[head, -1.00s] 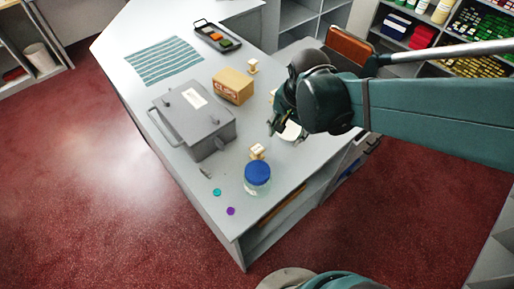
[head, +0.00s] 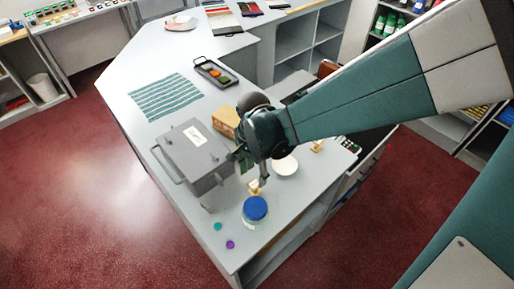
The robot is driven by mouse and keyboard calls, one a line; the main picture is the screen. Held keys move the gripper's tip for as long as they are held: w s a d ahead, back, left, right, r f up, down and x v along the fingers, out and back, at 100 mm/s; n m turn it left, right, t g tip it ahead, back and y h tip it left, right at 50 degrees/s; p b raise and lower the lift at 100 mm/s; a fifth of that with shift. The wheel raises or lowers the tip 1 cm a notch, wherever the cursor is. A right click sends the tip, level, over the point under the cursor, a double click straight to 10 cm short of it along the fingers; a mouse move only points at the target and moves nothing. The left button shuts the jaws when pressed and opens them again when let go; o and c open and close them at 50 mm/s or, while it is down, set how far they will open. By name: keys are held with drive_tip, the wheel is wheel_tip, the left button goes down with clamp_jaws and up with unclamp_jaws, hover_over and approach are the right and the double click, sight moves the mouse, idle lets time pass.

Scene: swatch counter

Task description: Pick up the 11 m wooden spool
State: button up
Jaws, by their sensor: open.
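A small pale wooden spool (head: 254,187) stands on the grey counter (head: 190,213), just behind the blue-lidded jar. Another wooden spool (head: 316,146) stands farther right, beyond the white dish. No length marking is readable on either, so I cannot tell which is 11 m. My gripper (head: 253,174) is open, pointing down above the nearer spool, with its fingers close to the spool's top. Whether they touch it is unclear. A third spool, seen earlier beyond the cardboard box, does not show now; my arm covers that area.
A jar with a blue lid (head: 255,209) stands just in front of the nearer spool. A grey lidded box (head: 193,160) is left, with a cardboard box (head: 225,122) behind. A white dish (head: 285,166) is right. Teal (head: 218,227) and purple (head: 230,244) buttons lie in front.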

sight(254, 184)
drive_tip(key=shift+f, duration=0.15)
drive_tip(key=shift+f, duration=1.2)
drive_tip(key=shift+s+f, duration=0.2)
drive_tip(key=shift+f, duration=2.4)
drive_tip(key=c, duration=1)
